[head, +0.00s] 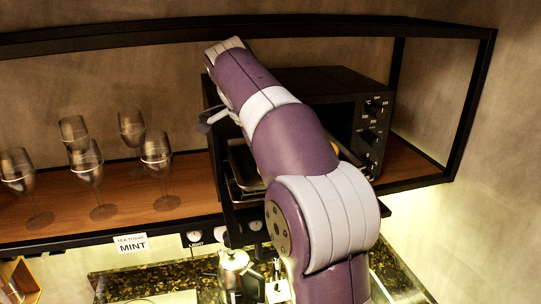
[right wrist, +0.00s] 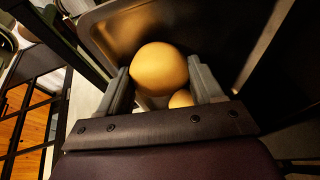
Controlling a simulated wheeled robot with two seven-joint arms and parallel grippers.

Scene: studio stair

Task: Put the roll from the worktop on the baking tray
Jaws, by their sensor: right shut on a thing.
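In the right wrist view, my right gripper (right wrist: 159,72) is shut on a round golden roll (right wrist: 158,66), with one grey finger on each side. Beyond it is the dark baking tray (right wrist: 100,34), with its raised rim around the roll's far side. I cannot tell whether the roll touches the tray. A second, smaller-looking round golden thing (right wrist: 181,99) shows below and right of the roll. My left gripper is not in view.
A black oven (head: 345,95) stands on the wooden shelf, its knobs facing right of my arm. Several wine glasses (head: 88,165) stand on the shelf at left. Below is a dark speckled worktop (head: 130,280) with a metal pot (head: 235,270). A black frame borders the shelf.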

